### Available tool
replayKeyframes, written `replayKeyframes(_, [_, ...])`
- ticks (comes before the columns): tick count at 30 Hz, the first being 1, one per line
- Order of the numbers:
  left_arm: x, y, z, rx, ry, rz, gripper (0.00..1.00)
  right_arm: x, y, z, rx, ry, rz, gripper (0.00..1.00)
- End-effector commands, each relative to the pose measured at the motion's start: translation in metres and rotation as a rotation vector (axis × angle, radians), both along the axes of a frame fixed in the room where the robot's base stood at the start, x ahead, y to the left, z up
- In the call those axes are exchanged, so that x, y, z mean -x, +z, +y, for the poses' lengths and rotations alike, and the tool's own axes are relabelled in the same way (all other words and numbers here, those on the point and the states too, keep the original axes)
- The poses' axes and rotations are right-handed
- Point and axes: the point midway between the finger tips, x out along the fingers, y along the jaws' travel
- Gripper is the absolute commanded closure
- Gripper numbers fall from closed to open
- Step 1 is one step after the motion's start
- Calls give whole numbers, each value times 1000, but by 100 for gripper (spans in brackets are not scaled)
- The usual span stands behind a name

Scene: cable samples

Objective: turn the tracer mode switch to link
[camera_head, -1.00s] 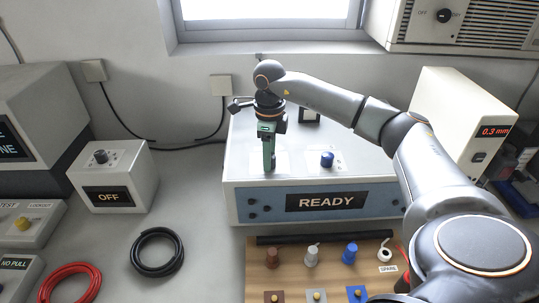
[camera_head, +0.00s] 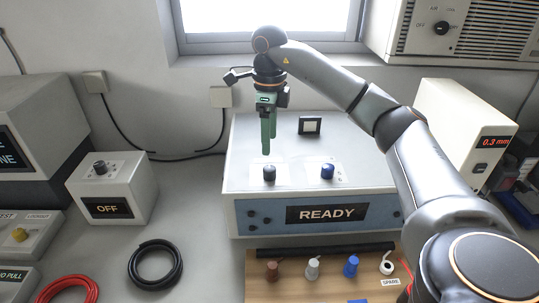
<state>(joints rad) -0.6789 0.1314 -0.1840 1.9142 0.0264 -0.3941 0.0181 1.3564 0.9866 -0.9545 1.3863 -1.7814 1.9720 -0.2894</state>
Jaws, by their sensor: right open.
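A grey box (camera_head: 300,143) with a blue front panel and a READY display (camera_head: 327,213) stands in the middle. I cannot tell for sure which knob is the tracer mode switch, nor where either knob points. My right gripper (camera_head: 267,150), with green fingers, is open and empty. It points down just above the black knob, apart from it. My left gripper is not in view.
A smaller white box (camera_head: 128,178) with a dark knob (camera_head: 100,167) and an OFF display stands left. A black cable coil (camera_head: 155,264) and a red one (camera_head: 68,291) lie in front. A small dark-framed block (camera_head: 310,125) stands behind the knobs. My right arm spans the right side.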

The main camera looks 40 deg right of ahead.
Motion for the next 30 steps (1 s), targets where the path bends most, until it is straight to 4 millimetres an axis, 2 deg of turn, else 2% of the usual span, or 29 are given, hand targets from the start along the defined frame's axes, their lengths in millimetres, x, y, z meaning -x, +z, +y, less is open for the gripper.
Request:
replayKeyframes(3, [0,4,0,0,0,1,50,0,20,0,0,0,-1,28])
replayKeyframes(7, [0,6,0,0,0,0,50,0,28,0,0,0,-1,28])
replayKeyframes(30, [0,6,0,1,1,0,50,0,30,0,1,0,1,28])
